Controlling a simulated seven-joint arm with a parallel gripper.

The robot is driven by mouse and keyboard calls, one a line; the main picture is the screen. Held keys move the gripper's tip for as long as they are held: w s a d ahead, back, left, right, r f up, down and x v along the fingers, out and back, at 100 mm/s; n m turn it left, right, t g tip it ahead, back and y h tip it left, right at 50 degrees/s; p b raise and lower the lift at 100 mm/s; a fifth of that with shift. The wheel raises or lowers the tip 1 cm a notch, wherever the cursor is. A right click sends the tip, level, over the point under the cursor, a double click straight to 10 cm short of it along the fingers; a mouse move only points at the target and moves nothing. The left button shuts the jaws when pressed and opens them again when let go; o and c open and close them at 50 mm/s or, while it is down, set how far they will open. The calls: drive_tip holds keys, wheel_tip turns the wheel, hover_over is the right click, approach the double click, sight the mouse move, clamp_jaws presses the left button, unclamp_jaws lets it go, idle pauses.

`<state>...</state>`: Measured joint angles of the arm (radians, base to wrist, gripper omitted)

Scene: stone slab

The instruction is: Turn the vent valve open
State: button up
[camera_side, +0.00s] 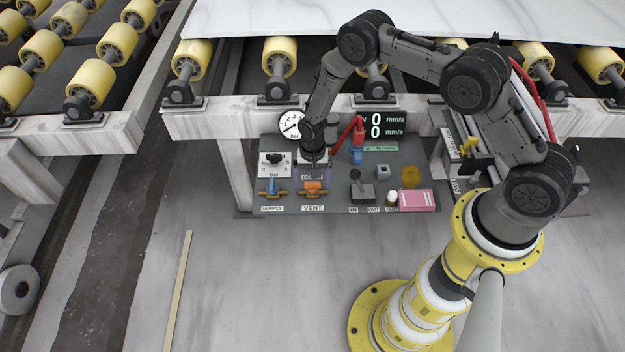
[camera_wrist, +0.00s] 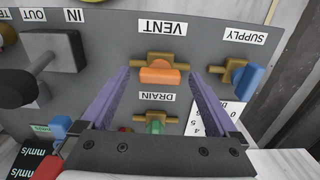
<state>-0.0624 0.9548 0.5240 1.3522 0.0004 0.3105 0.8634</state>
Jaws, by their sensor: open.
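The vent valve has an orange handle (camera_wrist: 160,74) on a brass body, beside the VENT label (camera_wrist: 163,27). It also shows in the side view (camera_side: 314,187) at the front of the grey panel. My gripper (camera_wrist: 159,80) is open, its two purple fingers spread on either side of the orange handle, with gaps left and right. Nothing is held. In the side view my gripper (camera_side: 313,166) hangs just behind the vent valve, over the DRAIN area. The handle's exact angle to its body is hard to judge.
The blue-handled supply valve (camera_wrist: 248,78) stands close beside the vent valve. The green drain valve (camera_wrist: 155,124) lies between the fingers, nearer the gripper base. A black-knobbed lever (camera_side: 355,176), pressure gauge (camera_side: 292,124) and pink block (camera_side: 417,200) are also on the panel.

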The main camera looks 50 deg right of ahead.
sight(313, 182)
wheel_tip(313, 182, up, 14)
idle(0.5)
